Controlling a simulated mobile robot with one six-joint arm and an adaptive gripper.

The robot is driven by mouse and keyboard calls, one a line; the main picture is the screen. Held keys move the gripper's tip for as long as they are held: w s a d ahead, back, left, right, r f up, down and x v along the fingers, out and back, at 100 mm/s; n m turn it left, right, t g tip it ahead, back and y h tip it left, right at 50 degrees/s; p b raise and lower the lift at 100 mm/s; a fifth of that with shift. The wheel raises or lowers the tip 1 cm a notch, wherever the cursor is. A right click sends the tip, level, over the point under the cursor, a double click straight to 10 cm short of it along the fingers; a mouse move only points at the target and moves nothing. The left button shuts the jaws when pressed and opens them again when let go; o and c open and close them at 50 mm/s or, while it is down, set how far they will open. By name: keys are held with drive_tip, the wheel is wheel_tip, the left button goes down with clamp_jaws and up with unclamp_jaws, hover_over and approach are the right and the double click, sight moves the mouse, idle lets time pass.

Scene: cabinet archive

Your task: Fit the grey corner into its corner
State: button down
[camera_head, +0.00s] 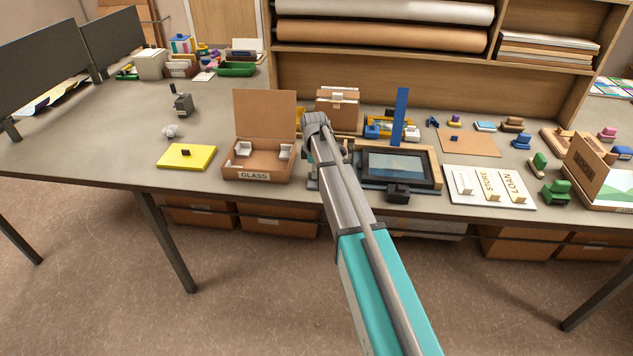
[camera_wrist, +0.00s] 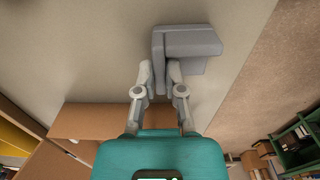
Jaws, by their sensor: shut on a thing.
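The grey corner (camera_wrist: 188,45) is a grey angular block in the wrist view, with a flat face and a bent side. My gripper (camera_wrist: 160,72) is shut on its near edge, and the block appears above the plain table surface. An open cardboard box labelled GLASS (camera_head: 255,175) stands just left of my arm, with pale corner pieces inside. A dark-framed picture (camera_head: 402,167) lies in a wooden tray to the right of my arm. Which corner the grey block belongs to cannot be told.
A yellow pad (camera_head: 186,157) and a grey block with a dark knob (camera_head: 182,104) lie left of the box. A blue upright bar (camera_head: 399,115) stands behind the picture. A STORE and LOAN board (camera_head: 466,203) lies right. The table's left part is mostly clear.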

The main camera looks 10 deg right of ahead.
drive_tip(key=shift+r, duration=0.1)
idle(0.6)
drive_tip(key=shift+r+p, duration=2.4)
drive_tip(key=shift+p, duration=0.15)
drive_tip(key=shift+r, duration=0.1)
wheel_tip(320, 180, up, 11)
drive_tip(key=p, duration=1.1)
